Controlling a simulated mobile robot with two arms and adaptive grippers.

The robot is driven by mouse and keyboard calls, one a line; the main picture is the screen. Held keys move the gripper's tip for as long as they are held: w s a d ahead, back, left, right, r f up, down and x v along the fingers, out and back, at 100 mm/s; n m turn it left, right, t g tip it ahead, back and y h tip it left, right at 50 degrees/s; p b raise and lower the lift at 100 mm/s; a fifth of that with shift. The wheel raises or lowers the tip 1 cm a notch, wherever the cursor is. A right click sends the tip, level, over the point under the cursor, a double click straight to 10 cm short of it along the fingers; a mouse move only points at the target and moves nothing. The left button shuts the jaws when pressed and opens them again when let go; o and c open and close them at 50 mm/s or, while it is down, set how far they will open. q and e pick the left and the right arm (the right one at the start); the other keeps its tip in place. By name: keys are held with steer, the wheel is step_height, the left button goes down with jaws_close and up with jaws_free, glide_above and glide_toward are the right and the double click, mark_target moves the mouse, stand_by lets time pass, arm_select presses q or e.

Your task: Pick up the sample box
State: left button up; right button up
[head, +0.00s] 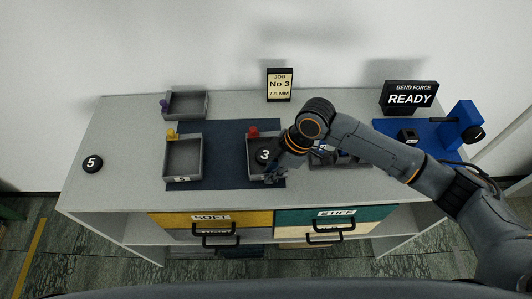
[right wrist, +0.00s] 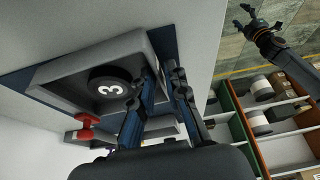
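Several grey open boxes stand on the bench, and I cannot tell by name which is the sample box. My right gripper (head: 272,177) is at the front wall of the box with a red knob (head: 253,132) and a black puck marked 3 (head: 264,155). In the right wrist view this box (right wrist: 70,69) lies ahead with its puck (right wrist: 110,88). The fingers (right wrist: 164,72) stand apart on either side of its wall; firm contact is not clear. My left gripper (right wrist: 259,19) is open and empty over the floor in the right wrist view.
A yellow-knobbed box (head: 183,176) and a purple-knobbed box (head: 186,92) stand to the left. Puck 5 (head: 92,163) lies at far left. A blue press (head: 465,115) and READY sign (head: 409,98) are at right. Drawers (head: 213,219) are below.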

arm_select(q)
steer(key=shift+w, duration=0.35)
arm_select(e)
jaws_close()
steer(key=shift+r, duration=0.15)
steer(key=shift+w+r, duration=0.1)
steer(key=shift+r, duration=0.45)
arm_select(q)
step_height(320, 180, down, 2)
steer(key=shift+f+b, duration=0.2)
steer(key=shift+b, duration=1)
arm_select(e)
steer(key=s+r, duration=1.1)
steer(key=s, duration=0.3)
steer(key=shift+a+r, duration=0.35)
steer(key=shift+a, duration=0.1)
steer(key=shift+f, duration=0.1)
arm_select(q)
steer(key=shift+f+b, duration=2.4)
arm_select(e)
steer(key=shift+w+d+f, duration=0.15)
steer(key=shift+w+f, duration=1.9)
steer(key=shift+w, duration=0.3)
steer(key=shift+w+d+f, duration=0.15)
steer(key=shift+w+f, duration=1.85)
steer(key=shift+w, duration=0.3)
steer(key=shift+w+d+f, duration=0.15)
steer(key=shift+w+f, duration=1.9)
steer(key=shift+w, duration=0.3)
